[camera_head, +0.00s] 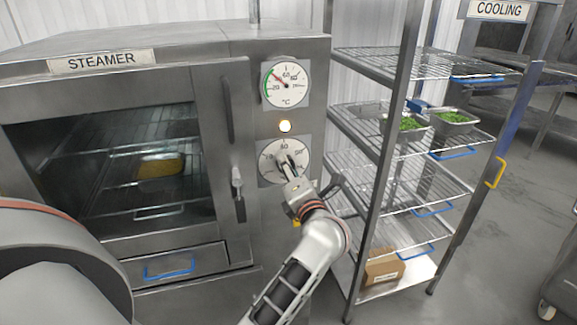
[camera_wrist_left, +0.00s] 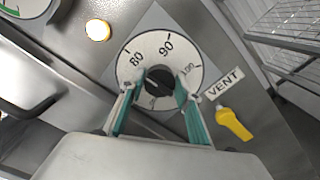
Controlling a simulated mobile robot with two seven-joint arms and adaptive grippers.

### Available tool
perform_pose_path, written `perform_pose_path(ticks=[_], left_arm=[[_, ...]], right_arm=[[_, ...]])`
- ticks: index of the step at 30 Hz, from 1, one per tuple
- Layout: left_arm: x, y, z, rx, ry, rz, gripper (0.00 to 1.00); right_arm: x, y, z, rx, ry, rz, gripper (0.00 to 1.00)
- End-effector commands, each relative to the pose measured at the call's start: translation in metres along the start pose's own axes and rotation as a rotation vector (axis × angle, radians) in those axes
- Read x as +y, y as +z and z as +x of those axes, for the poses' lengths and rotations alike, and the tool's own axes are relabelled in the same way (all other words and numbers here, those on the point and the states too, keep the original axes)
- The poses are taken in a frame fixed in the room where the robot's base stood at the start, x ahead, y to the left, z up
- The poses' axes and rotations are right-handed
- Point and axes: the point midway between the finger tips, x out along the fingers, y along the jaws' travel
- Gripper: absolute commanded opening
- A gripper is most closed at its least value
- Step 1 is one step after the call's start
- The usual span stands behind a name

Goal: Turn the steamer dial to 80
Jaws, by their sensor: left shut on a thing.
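The steamer dial (camera_head: 269,149) is a round white plate with black numbers on the steamer's front, below a lit round lamp (camera_head: 284,126). My left gripper (camera_head: 286,168) is at the dial and covers part of it. In the left wrist view the dial (camera_wrist_left: 150,48) shows 80 at upper left, 90 at the top and 100 at right. The gripper's two teal-padded fingers (camera_wrist_left: 160,84) are shut on the dark centre knob (camera_wrist_left: 157,78), one on each side. Which number the knob points to is hard to tell. My right gripper is not in view.
A temperature gauge (camera_head: 286,83) sits above the lamp. The steamer door handle (camera_head: 238,190) is left of the dial. A yellow vent lever (camera_wrist_left: 234,124) is close to the dial's lower right. A wire rack (camera_head: 395,185) with green-filled trays stands close to the right.

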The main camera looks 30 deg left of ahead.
Motion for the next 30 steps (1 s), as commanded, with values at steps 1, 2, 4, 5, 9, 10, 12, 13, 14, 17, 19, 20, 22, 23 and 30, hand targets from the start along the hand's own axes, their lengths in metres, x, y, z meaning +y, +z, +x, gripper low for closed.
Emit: perform_pose_path(ticks=[1,2,4,5,9,10,12,13,14,17,19,20,22,23,30], left_arm=[[-0.0001,-0.0006,0.0004,0.001,0.000,0.017,0.12],[-0.0001,-0.0005,0.0003,0.001,0.000,0.025,0.12],[-0.0001,-0.0005,0.0003,0.001,0.000,0.040,0.12],[-0.0002,-0.0005,0.0003,0.001,0.000,0.046,0.12],[-0.0001,-0.0004,0.0003,0.001,0.000,0.060,0.12],[-0.0001,-0.0004,0.0003,0.001,0.000,0.061,0.12],[0.0000,-0.0004,0.0003,0.001,0.000,0.062,0.12],[0.0000,-0.0004,0.0003,0.001,0.000,0.062,0.12],[0.0000,-0.0004,0.0003,0.001,0.000,0.062,0.12],[0.0000,-0.0004,0.0003,0.001,0.000,0.062,0.12],[0.0001,-0.0004,0.0003,0.001,0.001,0.062,0.12],[0.0001,-0.0004,0.0003,0.001,0.001,0.062,0.12],[0.0002,-0.0003,0.0003,0.001,0.001,0.061,0.49],[0.0002,-0.0003,0.0003,0.001,0.001,0.061,0.49],[0.0002,0.0000,0.0001,0.000,0.001,0.061,0.49]], right_arm=[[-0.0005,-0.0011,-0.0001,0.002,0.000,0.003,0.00],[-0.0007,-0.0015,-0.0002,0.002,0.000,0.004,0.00],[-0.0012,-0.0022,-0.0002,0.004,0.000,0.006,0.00],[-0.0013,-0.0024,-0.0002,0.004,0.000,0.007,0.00],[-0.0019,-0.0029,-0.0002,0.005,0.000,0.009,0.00],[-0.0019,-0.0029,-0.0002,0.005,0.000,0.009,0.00],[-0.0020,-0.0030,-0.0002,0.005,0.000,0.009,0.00],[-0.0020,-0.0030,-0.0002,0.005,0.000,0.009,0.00],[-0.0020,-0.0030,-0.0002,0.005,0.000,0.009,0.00],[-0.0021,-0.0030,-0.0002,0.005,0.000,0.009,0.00],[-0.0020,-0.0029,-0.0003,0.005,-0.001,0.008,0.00],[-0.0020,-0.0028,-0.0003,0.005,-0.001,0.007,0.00],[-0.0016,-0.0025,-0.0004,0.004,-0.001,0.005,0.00],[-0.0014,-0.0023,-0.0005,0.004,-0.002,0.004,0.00],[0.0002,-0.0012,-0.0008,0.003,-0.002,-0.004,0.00]])
